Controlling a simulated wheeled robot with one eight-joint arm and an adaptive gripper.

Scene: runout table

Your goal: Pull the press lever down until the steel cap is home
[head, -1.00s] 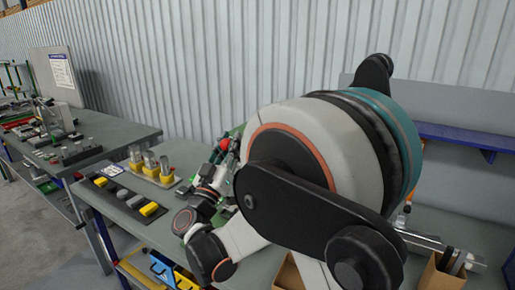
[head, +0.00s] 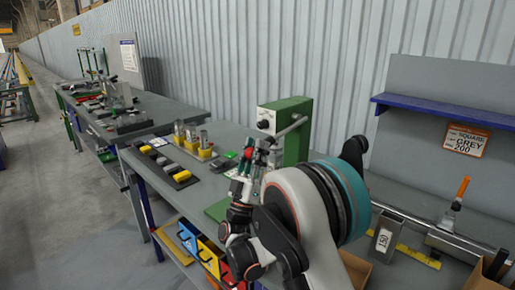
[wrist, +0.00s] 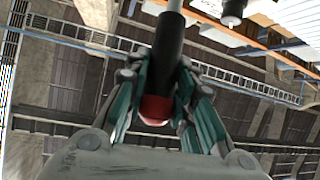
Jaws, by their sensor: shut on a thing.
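The green press (head: 297,140) stands on the grey bench in the head view, with a dark knob on its front. Its steel lever (head: 290,128) runs from the press down and left to my gripper (head: 254,160). In the wrist view my gripper (wrist: 163,85) is shut around the lever's dark handle (wrist: 166,45), and the handle's red end (wrist: 156,109) shows between the teal fingers. A red spot also shows at my gripper in the head view. The green base (head: 217,210) shows below. I cannot make out the steel cap; my arm hides the area under the press.
Left of the press, a yellow holder (head: 204,154) carries steel cylinders, beside a dark tray (head: 181,180) of yellow and grey pieces. Coloured bins (head: 208,256) hang below the bench front. A rail with an orange-handled clamp (head: 460,190) and a cardboard box lie at right.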

